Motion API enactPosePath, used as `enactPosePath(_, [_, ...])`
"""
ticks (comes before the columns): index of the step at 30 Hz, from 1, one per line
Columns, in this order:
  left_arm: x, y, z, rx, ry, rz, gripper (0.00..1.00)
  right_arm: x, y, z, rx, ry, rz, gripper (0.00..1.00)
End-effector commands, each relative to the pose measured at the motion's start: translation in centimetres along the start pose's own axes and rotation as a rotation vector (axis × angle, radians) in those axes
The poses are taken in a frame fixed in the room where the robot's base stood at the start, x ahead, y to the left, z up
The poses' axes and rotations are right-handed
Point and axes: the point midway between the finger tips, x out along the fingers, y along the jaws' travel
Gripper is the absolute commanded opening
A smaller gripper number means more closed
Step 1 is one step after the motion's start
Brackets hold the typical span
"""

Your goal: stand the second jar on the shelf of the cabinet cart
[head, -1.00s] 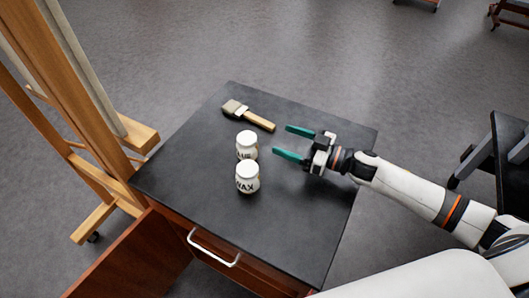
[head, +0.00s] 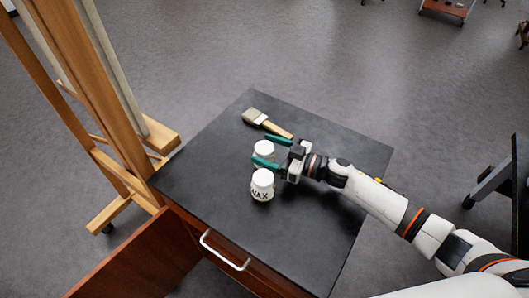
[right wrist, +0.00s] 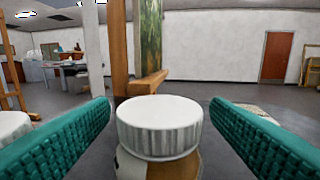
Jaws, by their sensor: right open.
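Two white-lidded jars stand upright, close together, on the cabinet cart's black top (head: 300,235). The front jar (head: 262,187) reads "WAX"; the rear jar (head: 264,147) is partly covered by my finger. My right gripper (head: 272,150) is open, its teal fingers reaching over on either side of the rear jar. In the right wrist view this jar's ribbed lid (right wrist: 160,125) sits centred between the fingers, without clear contact. The front jar's lid (right wrist: 12,126) is at that view's left edge, outside the fingers. The cart's shelf is hidden under the top. My left gripper is not in view.
A brush (head: 268,123) lies behind the jars, close to my far finger. The cart's brown door (head: 140,262) stands open at front left, beside a drawer handle (head: 222,252). A wooden easel (head: 95,110) stands left. The right part of the top is mostly clear.

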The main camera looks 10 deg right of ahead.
Motion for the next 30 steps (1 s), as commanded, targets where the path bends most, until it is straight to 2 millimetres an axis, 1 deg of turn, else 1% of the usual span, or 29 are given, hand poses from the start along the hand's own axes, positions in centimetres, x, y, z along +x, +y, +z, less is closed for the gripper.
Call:
enactPosePath(1, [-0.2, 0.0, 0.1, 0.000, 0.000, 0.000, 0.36, 0.6, 0.0, 0.1, 0.001, -0.001, 0.000, 0.72])
enactPosePath(3, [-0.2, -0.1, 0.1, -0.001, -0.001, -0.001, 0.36, 1.0, 0.0, 0.0, 0.001, 0.000, 0.000, 0.72])
enactPosePath(10, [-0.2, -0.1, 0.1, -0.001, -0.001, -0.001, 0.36, 1.2, 0.0, -0.1, 0.001, 0.001, 0.000, 0.72])
enactPosePath(11, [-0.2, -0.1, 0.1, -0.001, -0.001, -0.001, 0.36, 1.1, 0.0, -0.1, 0.001, 0.001, 0.000, 0.68])
enactPosePath(18, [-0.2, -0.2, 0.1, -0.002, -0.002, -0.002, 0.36, 1.1, 0.0, -0.1, 0.001, 0.001, 0.000, 0.29])
enactPosePath(21, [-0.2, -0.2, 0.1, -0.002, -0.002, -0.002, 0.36, 1.1, 0.0, 0.0, 0.000, 0.000, 0.000, 0.15])
enactPosePath(27, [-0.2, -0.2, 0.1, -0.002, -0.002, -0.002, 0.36, 1.1, 0.0, 0.1, 0.000, 0.000, 0.001, 0.15])
enactPosePath(30, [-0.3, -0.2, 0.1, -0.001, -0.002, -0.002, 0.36, 1.1, 0.0, 1.1, -0.004, -0.001, 0.002, 0.15])
